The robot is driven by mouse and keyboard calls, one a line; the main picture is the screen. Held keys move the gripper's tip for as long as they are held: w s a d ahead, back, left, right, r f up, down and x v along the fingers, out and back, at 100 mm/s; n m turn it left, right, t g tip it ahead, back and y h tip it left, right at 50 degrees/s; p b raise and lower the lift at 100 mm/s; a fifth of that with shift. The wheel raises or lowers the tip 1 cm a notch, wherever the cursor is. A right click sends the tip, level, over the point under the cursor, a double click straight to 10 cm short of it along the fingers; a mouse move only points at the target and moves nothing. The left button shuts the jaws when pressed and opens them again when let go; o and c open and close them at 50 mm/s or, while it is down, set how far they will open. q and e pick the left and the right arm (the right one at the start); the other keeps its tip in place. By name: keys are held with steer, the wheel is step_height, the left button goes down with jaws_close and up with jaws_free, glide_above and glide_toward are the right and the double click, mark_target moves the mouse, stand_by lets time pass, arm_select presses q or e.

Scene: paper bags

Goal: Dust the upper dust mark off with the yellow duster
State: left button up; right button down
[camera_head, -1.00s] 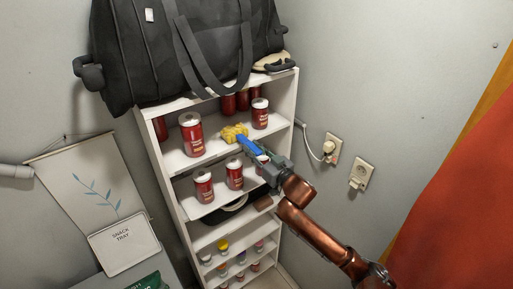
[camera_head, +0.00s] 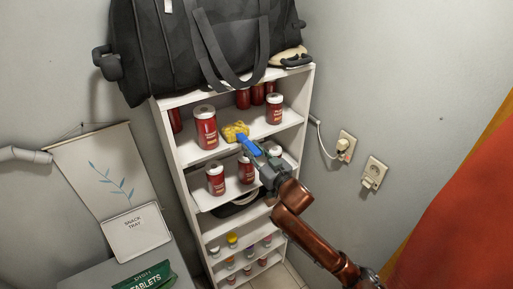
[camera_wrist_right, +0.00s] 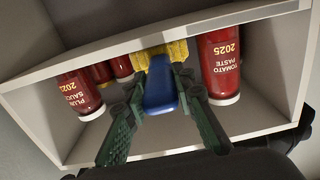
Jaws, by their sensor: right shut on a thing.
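The yellow duster (camera_head: 236,132) has a fluffy yellow head and a blue handle. My right gripper (camera_head: 262,160) is shut on the blue handle, which also shows between the green fingers (camera_wrist_right: 160,92) in the right wrist view. The duster's head is at the front of the upper shelf (camera_head: 190,157), between two red jars and nearer the left one. In the right wrist view the yellow head (camera_wrist_right: 160,55) is partly hidden behind the handle. I cannot make out a dust mark in either view. My left gripper is not in view.
More jars (camera_head: 216,180) stand one shelf below. A black bag (camera_head: 185,45) sits on top. A cable and wall socket (camera_head: 345,146) are at the right.

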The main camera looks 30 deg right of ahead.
steer(key=d, duration=0.8)
steer(key=shift+w+f, duration=0.15)
steer(key=shift+w, duration=0.1)
stand_by(0.4)
